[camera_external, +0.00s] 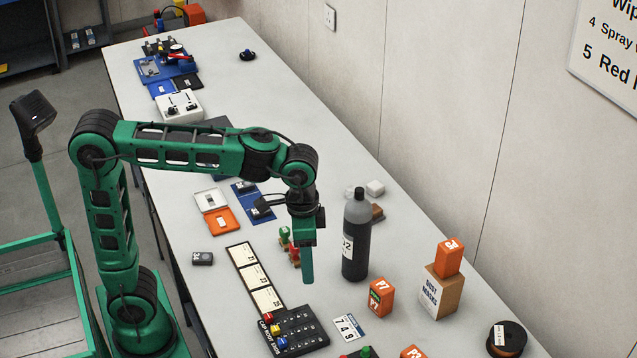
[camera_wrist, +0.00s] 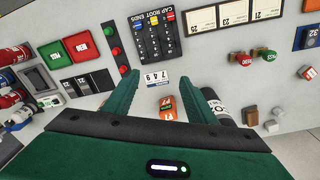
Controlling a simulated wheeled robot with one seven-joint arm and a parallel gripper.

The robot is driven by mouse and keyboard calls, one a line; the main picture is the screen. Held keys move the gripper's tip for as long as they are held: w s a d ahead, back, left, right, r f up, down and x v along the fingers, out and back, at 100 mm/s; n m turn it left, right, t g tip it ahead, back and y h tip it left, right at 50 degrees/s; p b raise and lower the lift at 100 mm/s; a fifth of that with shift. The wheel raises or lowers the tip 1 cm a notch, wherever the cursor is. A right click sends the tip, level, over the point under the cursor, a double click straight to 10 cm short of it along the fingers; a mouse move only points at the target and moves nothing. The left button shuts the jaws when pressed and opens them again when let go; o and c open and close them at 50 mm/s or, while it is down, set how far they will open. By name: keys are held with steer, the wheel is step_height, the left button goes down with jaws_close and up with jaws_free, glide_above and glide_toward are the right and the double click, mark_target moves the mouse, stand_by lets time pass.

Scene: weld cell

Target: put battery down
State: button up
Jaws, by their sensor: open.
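No item is clearly marked as a battery, so I cannot tell which one it is. An orange block marked P7 (camera_external: 381,298) stands upright on the bench. In the wrist view an orange block (camera_wrist: 167,104) shows between my fingers, some way beyond them; it looks like the same one. My gripper (camera_external: 307,268) points down over the bench, left of the dark bottle (camera_external: 356,240). In the wrist view my gripper (camera_wrist: 162,92) has its two green fingers spread wide, with nothing held between them. The far finger is hidden in the external view.
Another orange block (camera_external: 449,258) sits on a brown dust masks box (camera_external: 441,292). A black rack of coloured caps (camera_external: 293,331), number cards (camera_external: 255,278) and a 749 card (camera_external: 348,327) lie nearby. A black spool (camera_external: 506,339) stands at right.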

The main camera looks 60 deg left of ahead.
steer(key=s+a+f, duration=0.2)
steer(key=s+f, duration=0.2)
steer(key=s, duration=0.3)
steer(key=s+a+f+m, duration=0.1)
steer(key=s+a+f, duration=0.2)
steer(key=s, duration=0.5)
steer(key=s+a+f+m, duration=0.1)
steer(key=s+a+f, duration=0.1)
steer(key=s+f, duration=0.4)
steer(key=shift+s+a+y, duration=0.15)
steer(key=shift+s+y, duration=0.25)
steer(key=shift+s, duration=0.75)
